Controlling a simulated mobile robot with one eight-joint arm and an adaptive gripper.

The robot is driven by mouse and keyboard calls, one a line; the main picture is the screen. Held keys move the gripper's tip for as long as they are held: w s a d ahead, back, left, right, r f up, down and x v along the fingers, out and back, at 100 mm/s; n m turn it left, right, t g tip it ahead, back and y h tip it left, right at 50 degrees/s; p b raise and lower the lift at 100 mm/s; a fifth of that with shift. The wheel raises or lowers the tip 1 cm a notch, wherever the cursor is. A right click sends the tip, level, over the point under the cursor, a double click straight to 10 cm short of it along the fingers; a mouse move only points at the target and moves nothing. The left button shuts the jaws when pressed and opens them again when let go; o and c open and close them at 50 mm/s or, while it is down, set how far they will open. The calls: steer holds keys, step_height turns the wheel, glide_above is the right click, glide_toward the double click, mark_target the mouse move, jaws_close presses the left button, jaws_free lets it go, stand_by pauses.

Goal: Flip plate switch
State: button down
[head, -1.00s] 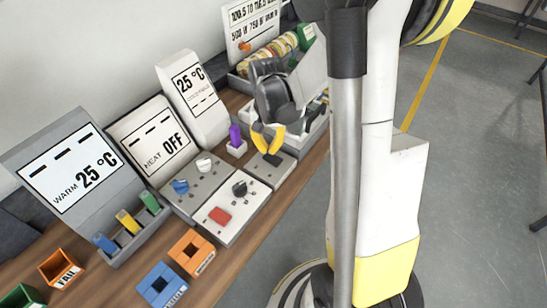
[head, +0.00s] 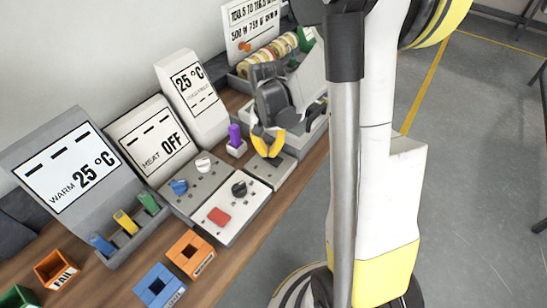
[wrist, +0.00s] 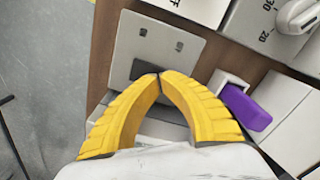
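A small grey plate (head: 265,172) with a dark patch (head: 276,162) lies at the table's right edge in the head view. In the wrist view the plate (wrist: 165,42) shows two small square marks and a dark rectangle (wrist: 143,70), which may be the switch rocker. My gripper (head: 267,155) hangs over the plate with its yellow fingers pointing down. In the wrist view the fingertips of my gripper (wrist: 158,77) meet just over the dark rectangle, with nothing visible between them. They hide part of it. I cannot tell whether they touch it.
A purple piece (head: 235,134) in a white holder stands close left of my gripper. A knob panel (head: 198,183) and a box with a red button (head: 219,216) sit nearer. Display units line the wall. Orange (head: 191,253) and blue (head: 160,285) blocks stand in front.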

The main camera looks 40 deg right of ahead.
steer(key=shift+f+b, duration=0.3)
steer(key=shift+f, duration=0.1)
steer(key=shift+r+p, duration=2.55)
steer(key=shift+r, duration=0.95)
steer(key=shift+a+r, duration=0.2)
steer(key=shift+r, duration=0.05)
steer(key=s+a+r+n+t+b, duration=0.2)
steer(key=s+a+r+n+t, duration=0.5)
steer(key=s+a+r, duration=0.3)
steer(key=a+r+n, duration=0.1)
steer(key=a, duration=0.2)
steer(key=shift+s+r+b, duration=0.25)
steer(key=shift+s+b, duration=0.1)
steer(key=shift+s, duration=0.05)
